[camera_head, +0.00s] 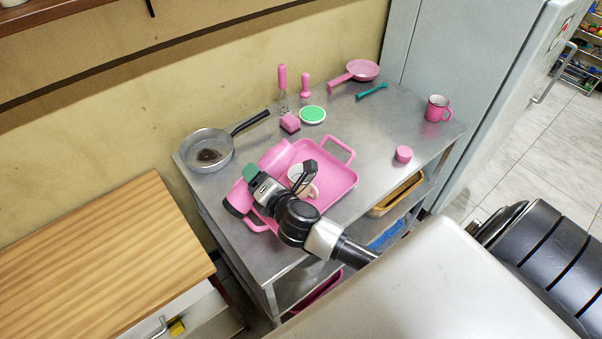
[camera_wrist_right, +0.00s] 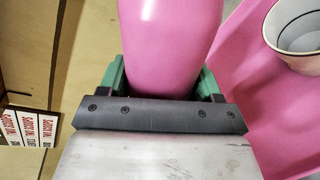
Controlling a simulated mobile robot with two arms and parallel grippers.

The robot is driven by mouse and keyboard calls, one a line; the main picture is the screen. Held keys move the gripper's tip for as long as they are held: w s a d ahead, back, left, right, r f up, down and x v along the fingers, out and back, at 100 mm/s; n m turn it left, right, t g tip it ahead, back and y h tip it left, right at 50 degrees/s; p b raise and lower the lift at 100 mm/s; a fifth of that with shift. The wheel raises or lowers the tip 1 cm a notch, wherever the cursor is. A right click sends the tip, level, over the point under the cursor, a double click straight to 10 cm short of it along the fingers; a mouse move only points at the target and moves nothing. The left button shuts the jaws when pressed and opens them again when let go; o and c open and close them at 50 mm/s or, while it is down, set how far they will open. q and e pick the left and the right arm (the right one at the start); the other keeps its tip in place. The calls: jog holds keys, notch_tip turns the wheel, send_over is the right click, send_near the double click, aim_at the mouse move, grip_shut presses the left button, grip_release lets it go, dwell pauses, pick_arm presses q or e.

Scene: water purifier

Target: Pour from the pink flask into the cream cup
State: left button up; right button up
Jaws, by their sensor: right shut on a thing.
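The pink flask (camera_head: 240,196) is held tilted far over, close to lying, along the left side of the pink tray (camera_head: 344,184). A dark end of it points to the lower left. My right gripper (camera_head: 256,179) is shut on the flask's body, which also shows between the fingers in the right wrist view (camera_wrist_right: 172,45). The cream cup (camera_head: 296,174) stands upright in the tray, just right of the gripper and partly hidden by it. In the right wrist view the cup (camera_wrist_right: 290,62) is at the upper right, apart from the flask. My left gripper is not in view.
A metal pan (camera_head: 208,150) sits at the metal table's left corner. A pink block (camera_head: 290,122), a green-topped dish (camera_head: 312,115) and pink-handled utensils stand behind the tray. A pink mug (camera_head: 437,108) and small pink lid (camera_head: 403,154) are on the right, with bare table between.

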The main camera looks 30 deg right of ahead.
jog(key=shift+a+f+m+y+b, duration=0.25)
jog(key=shift+f+m+y+b, duration=0.15)
jog(key=shift+f+m+b, duration=0.85)
dwell(1.1)
jog(key=shift+d+f+m+b, duration=0.35)
jog(key=shift+d+f, duration=0.05)
jog(key=shift+d, duration=0.1)
dwell(2.6)
